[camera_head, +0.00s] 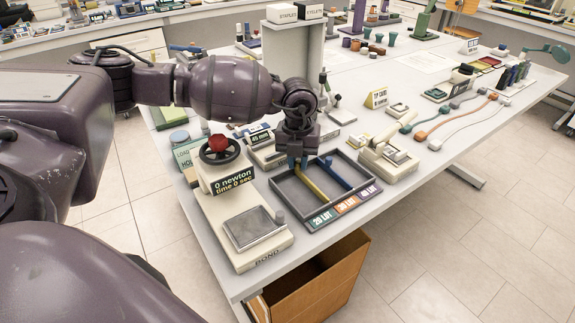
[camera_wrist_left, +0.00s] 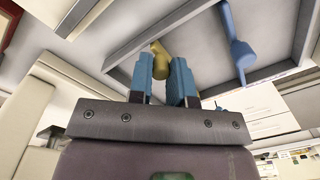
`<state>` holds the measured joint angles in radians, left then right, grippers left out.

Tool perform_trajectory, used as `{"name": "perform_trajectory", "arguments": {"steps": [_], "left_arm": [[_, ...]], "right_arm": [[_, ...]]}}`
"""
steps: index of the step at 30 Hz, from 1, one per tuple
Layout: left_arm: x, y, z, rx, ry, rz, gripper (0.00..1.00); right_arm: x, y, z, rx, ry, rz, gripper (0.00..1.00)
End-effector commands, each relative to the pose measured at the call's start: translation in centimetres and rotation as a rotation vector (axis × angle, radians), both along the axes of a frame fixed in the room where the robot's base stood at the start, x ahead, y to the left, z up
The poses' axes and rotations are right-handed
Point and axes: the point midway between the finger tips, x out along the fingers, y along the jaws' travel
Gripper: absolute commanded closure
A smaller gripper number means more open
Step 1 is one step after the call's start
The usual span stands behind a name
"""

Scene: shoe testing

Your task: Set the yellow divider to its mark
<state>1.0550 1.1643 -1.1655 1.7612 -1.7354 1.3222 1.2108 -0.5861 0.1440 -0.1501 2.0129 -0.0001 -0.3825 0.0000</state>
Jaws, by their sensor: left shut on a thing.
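The yellow divider (camera_head: 313,186) stretches across the dark grey tray (camera_head: 273,187), running from the back left towards the front labels. My left gripper (camera_head: 297,163) is over the tray's back left part, at the divider's far end. In the left wrist view, the blue fingers (camera_wrist_left: 161,78) are shut on a knob of the yellow divider (camera_wrist_left: 160,58). The blue divider (camera_head: 334,174) lies to the right, apart from the gripper; it also shows in the left wrist view (camera_wrist_left: 240,52). The front rim has a teal 20 LOT label (camera_head: 322,218), an orange 30 LOT label (camera_head: 346,205) and a purple 40 LOT label (camera_head: 369,192).
A scale-like bond tester (camera_head: 240,215) with a red knob stands close left of the tray. A cream device (camera_head: 388,163) stands close on its right. An open brown box (camera_head: 318,285) is below the table's front edge. Cables (camera_head: 455,125) lie farther right.

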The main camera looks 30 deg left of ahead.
Motion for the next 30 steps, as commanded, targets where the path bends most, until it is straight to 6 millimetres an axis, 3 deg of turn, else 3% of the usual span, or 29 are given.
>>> {"name": "perform_trajectory", "arguments": {"steps": [9, 10, 14, 24, 30], "left_arm": [[0.2, 0.0, 0.1, 0.001, -0.002, 0.001, 1.0], [0.2, 0.0, 0.1, 0.001, -0.002, 0.001, 0.77], [0.1, 0.0, 0.1, 0.0, -0.001, 0.001, 0.57], [0.1, 0.0, 0.3, 0.0, -0.001, 0.001, 0.56], [0.1, 0.0, 2.6, 0.001, -0.004, 0.0, 0.56]], "right_arm": [[0.1, 0.0, 0.2, -0.002, -0.004, 0.002, 0.57], [0.1, 0.0, 0.2, -0.001, -0.004, 0.001, 0.57], [0.1, 0.0, 0.2, -0.001, -0.004, 0.001, 0.57], [0.0, -0.1, 0.2, -0.002, -0.003, 0.001, 0.57], [0.1, -0.1, 0.6, -0.001, -0.008, 0.0, 0.57]]}}
